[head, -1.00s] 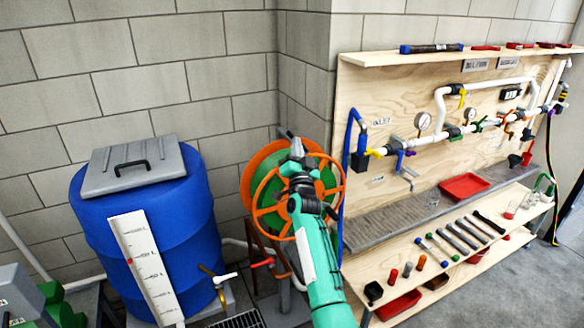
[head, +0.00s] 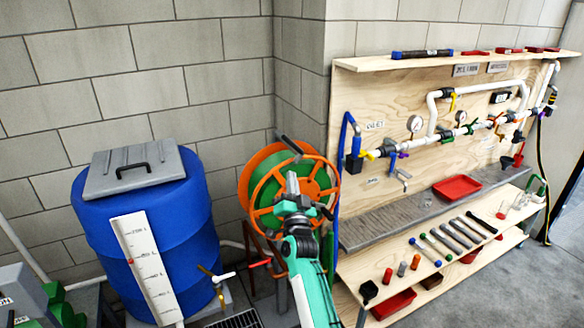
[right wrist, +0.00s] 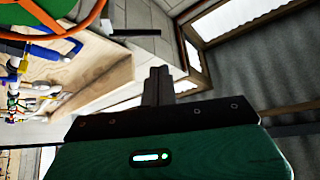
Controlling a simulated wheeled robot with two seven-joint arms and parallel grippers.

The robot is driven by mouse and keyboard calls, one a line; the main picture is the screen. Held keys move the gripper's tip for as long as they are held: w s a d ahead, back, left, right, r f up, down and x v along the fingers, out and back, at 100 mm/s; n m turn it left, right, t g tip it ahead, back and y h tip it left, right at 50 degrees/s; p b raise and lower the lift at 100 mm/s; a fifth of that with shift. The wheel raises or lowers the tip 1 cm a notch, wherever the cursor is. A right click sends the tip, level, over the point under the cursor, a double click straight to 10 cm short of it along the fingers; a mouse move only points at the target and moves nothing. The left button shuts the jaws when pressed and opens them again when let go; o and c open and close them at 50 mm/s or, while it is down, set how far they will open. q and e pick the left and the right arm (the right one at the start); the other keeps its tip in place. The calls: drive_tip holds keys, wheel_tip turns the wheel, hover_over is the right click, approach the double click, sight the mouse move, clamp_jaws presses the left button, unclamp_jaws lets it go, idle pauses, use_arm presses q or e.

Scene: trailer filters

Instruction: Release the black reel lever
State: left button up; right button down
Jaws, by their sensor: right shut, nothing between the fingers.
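The hose reel (head: 258,162) has an orange rim, orange spokes and a green drum. It stands between the blue barrel and the plywood board. The black reel lever (head: 290,145) sticks out at the top of the reel, slanting in the head view. A dark bar (right wrist: 135,32) beside the orange rim in the right wrist view looks like the same lever. My right gripper (head: 292,178) is in front of the reel, below the lever and apart from it. Its fingers (right wrist: 157,82) are shut and empty. My arm hides the lower part of the reel. My left gripper is not in view.
A blue barrel (head: 150,235) with a grey lid and white scale stands left of the reel. The plywood board (head: 400,95) with white pipes, valves and tool shelves stands close on the right. A blue pipe (head: 342,140) rises at its edge. Floor at right is clear.

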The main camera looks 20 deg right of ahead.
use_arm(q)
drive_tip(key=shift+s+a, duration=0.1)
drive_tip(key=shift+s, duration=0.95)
use_arm(e)
drive_tip(key=shift+v, duration=0.9)
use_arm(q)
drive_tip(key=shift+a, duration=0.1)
use_arm(e)
drive_tip(key=shift+a+r, duration=0.1)
drive_tip(key=shift+a, duration=0.05)
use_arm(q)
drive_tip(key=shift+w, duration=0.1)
